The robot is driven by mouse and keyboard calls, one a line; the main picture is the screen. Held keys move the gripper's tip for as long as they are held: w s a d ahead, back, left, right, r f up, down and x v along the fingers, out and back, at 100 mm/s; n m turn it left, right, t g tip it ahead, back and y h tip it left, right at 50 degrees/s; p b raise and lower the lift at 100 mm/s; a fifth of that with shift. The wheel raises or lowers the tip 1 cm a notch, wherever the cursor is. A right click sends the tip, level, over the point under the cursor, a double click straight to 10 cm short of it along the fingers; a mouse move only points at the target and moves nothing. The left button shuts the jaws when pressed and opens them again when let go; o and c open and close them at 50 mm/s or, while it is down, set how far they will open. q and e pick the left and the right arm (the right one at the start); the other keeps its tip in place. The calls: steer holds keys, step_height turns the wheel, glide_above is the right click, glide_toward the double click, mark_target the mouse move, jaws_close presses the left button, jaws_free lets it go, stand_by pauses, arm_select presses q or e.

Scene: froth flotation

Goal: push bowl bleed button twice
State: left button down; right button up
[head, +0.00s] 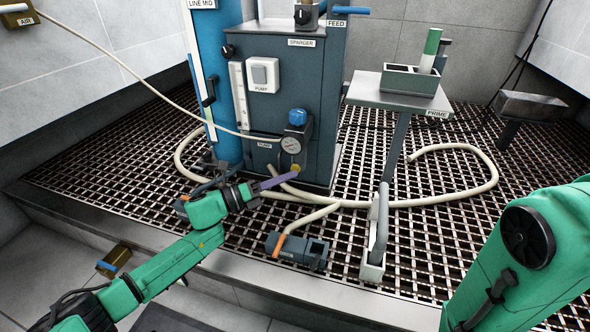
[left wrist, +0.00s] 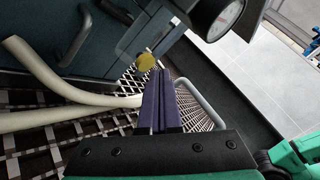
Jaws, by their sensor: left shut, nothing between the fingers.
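A round yellow button (head: 296,167) sits low on the blue-grey pump cabinet, just below a dial gauge (head: 291,146). I take it for the bowl bleed button, though no label on it is readable. My left gripper (head: 297,177) has its purple fingers together and empty, with the tips close to the yellow button. In the left wrist view the closed fingertips (left wrist: 160,72) lie just below and right of the yellow button (left wrist: 146,62). I cannot tell whether they touch it. My right gripper is out of view; only its green arm shows.
The cabinet (head: 262,100) carries a white pump switch (head: 263,75) and a blue knob (head: 297,117). Cream hoses (head: 440,200) run over the grating (head: 130,165). A grey valve block (head: 297,250) and an upright holder (head: 375,240) stand in front. A prime table (head: 400,93) stands right.

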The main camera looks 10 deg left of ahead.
arm_select(q)
steer(key=shift+w, duration=0.25)
steer(key=shift+w+b, duration=0.45)
stand_by(0.6)
steer(key=shift+s+p, duration=0.55)
steer(key=shift+s, duration=0.35)
steer(key=shift+s, duration=0.1)
steer(key=s+p, duration=0.1)
steer(key=s, duration=0.1)
steer(key=s+p, duration=0.1)
steer(key=s, duration=0.1)
steer(key=shift+s+a, duration=0.2)
steer(key=shift+s, duration=0.2)
stand_by(0.4)
